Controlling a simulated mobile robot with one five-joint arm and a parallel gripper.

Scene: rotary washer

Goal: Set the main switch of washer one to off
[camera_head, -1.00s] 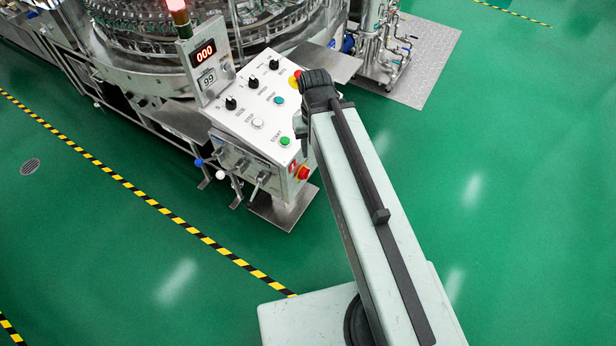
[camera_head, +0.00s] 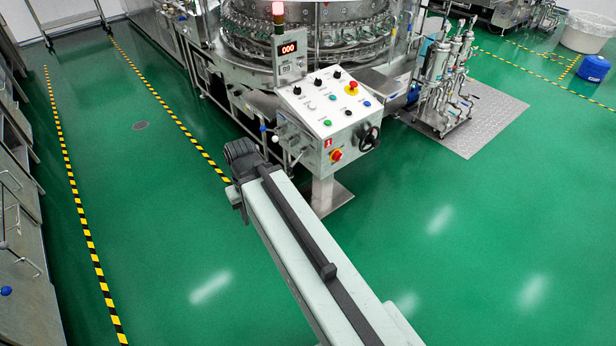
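The washer's control box (camera_head: 325,108) stands on a pedestal in front of the round machine. My gripper's fingers do not show in this view.
A black handwheel (camera_head: 369,138) is right of the switch. A red emergency button (camera_head: 351,87), knobs and push buttons are on the sloped top. Pipes and filters (camera_head: 445,75) stand on a metal plate at right. Green floor is free in front and right.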

